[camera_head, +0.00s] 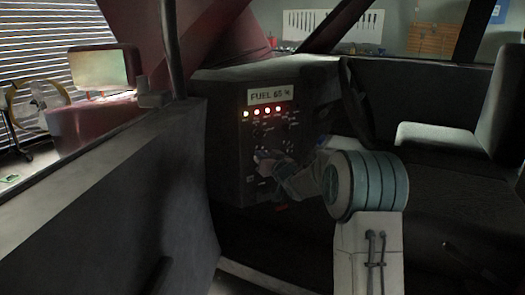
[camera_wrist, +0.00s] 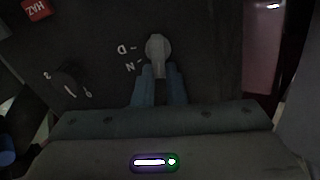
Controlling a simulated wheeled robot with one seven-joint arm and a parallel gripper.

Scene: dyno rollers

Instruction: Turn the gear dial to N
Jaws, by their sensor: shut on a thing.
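The gear dial (camera_wrist: 157,46) is a light grey knob on the dark panel in the wrist view. White letters D and N, rotated in this view, stand just left of it; D is at the knob's mid-height and N lower. Any further letters are hidden or out of sight. My gripper (camera_wrist: 159,72) has its two blue fingers shut on the lower part of the knob. Where the knob's pointer aims is hard to tell. In the head view my gripper (camera_head: 266,158) reaches the panel's lower middle, and the dial is too small and dark to make out.
A second dark dial (camera_wrist: 69,82) and a red HAZ button (camera_wrist: 37,9) sit on the panel left of the gear dial. A FUEL 65 % display (camera_head: 271,96) tops the panel, above several lit lamps (camera_head: 263,112).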

